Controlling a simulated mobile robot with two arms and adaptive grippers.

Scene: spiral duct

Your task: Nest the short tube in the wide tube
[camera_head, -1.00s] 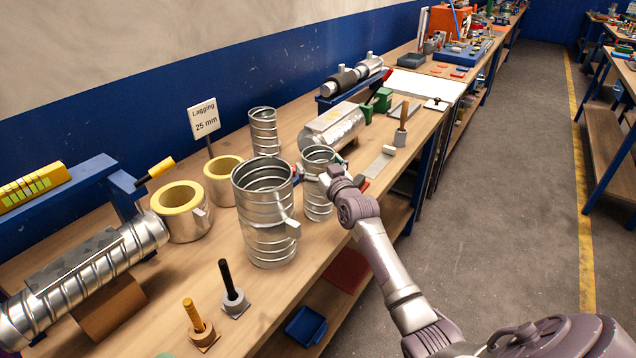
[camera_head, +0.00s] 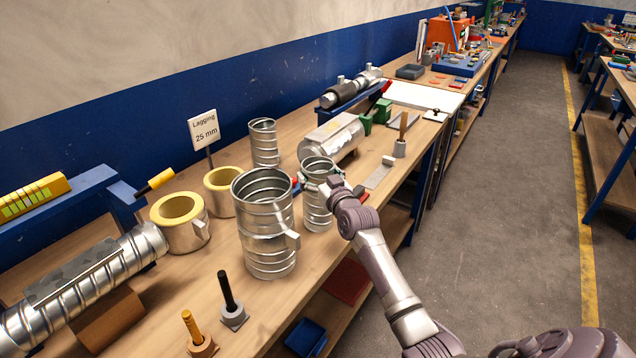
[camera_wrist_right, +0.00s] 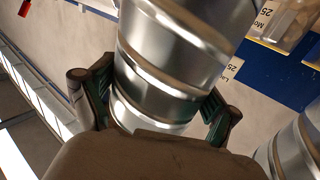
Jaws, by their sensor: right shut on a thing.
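The wide tube (camera_head: 265,235), a large ribbed silver duct with a side tab, stands upright and open-topped on the bench. The short tube (camera_head: 317,212), a narrower ribbed silver duct, stands upright just to its right, apparently on the bench. My right gripper (camera_head: 322,184) is shut on the short tube near its upper part, coming from the right. In the right wrist view the short tube (camera_wrist_right: 168,75) lies between the two fingers. Another ribbed tube (camera_head: 264,145) stands farther back. My left gripper is out of view.
Two yellow-lined rings, one front (camera_head: 182,228) and one behind (camera_head: 222,190), stand left of the wide tube. A sign (camera_head: 203,128) stands behind. A lagged cylinder (camera_head: 332,138) lies behind the short tube.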

